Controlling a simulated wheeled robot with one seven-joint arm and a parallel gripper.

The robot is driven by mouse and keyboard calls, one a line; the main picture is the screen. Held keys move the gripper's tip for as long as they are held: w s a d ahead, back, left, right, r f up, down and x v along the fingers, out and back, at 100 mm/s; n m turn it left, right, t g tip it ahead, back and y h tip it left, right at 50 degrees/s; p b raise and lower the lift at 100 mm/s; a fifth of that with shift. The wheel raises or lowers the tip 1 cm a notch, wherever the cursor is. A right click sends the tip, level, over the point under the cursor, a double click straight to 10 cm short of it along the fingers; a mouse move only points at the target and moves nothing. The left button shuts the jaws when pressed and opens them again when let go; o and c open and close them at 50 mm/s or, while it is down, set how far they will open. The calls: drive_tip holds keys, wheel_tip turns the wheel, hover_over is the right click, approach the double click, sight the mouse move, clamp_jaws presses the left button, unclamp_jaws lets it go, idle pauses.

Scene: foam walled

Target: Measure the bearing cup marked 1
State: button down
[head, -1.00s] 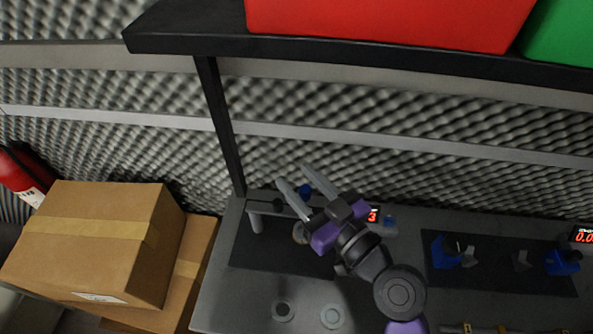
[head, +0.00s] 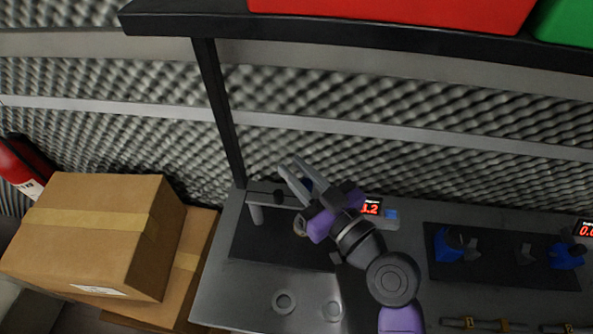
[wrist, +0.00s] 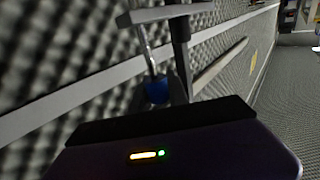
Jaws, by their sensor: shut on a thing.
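My gripper (head: 288,163) reaches over the left measuring stand at the back of the bench. Its two long grey fingers are close together, with a blue knob (head: 308,184) between them. The knob also shows in the wrist view (wrist: 157,90), below a grey rod. A red-lit display (head: 371,207) right of the gripper seems to read 1.2, its left part partly hidden. A small ring-like part (head: 299,227) sits at the stand, half covered by my gripper. Two round metal cups, a left one (head: 283,302) and a right one (head: 332,311), lie on the bench front. No marks are readable.
A black shelf (head: 170,20) with a red bin (head: 390,12) hangs above, its post (head: 218,110) left of the gripper. A second gauge set (head: 448,246) on a dark mat is at right. Cardboard boxes (head: 90,235) stand left of the bench.

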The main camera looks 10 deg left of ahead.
wheel_tip(320, 180, down, 4)
drive_tip(key=b, duration=0.5)
drive_tip(key=shift+f, duration=0.15)
drive_tip(key=c, duration=1.3)
unclamp_jaws()
drive_tip(key=shift+o, duration=0.2)
drive_tip(key=shift+a, duration=0.1)
